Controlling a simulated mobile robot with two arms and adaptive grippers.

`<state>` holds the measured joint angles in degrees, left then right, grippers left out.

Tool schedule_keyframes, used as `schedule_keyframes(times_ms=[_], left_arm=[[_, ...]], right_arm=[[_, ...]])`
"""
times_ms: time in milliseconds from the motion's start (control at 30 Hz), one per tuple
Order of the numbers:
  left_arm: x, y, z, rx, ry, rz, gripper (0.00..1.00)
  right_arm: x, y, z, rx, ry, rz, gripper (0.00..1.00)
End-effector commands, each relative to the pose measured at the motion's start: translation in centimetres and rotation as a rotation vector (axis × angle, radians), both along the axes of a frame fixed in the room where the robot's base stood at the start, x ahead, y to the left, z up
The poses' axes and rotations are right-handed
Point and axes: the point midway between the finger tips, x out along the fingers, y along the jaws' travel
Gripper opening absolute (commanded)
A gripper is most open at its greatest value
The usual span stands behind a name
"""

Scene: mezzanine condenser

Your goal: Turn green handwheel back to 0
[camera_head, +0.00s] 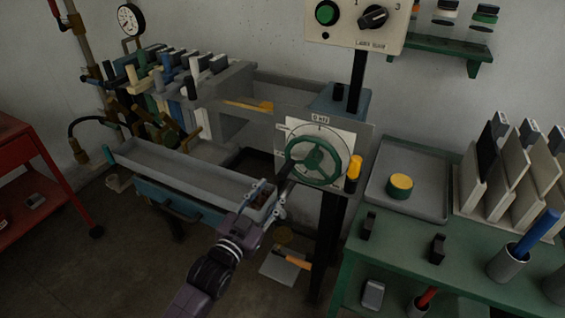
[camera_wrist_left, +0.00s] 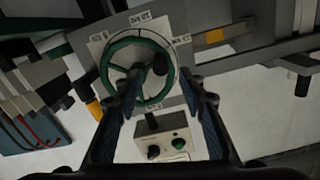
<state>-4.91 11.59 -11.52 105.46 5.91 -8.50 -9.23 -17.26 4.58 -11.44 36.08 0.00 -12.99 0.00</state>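The green handwheel (camera_head: 314,161) is a spoked wheel on a white dial plate (camera_head: 345,137) with small labels, fixed to a grey panel. The fingers look apart from the wheel. My right gripper is not seen.
A yellow handle (camera_head: 354,167) is right beside the wheel. A control box (camera_head: 355,22) with a green button and a dark selector hangs above. A grey trough (camera_head: 185,172) lies left of my gripper. A green bench (camera_head: 400,262) with a tray and holders stands right.

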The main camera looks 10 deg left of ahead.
Motion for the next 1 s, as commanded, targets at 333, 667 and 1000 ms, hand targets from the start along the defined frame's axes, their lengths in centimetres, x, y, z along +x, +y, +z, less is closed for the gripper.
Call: schedule_keyframes(times_ms=[333,667,1000], left_arm=[[3.5,-0.8,0.5,-0.002,-0.009,0.0,0.37],[7.1,-1.7,0.3,-0.002,-0.007,-0.001,0.37],[7.6,-1.8,0.2,-0.001,-0.007,-0.001,0.37]], right_arm=[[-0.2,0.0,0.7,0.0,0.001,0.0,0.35],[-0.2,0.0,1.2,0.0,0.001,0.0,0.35],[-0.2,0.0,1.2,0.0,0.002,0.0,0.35]])
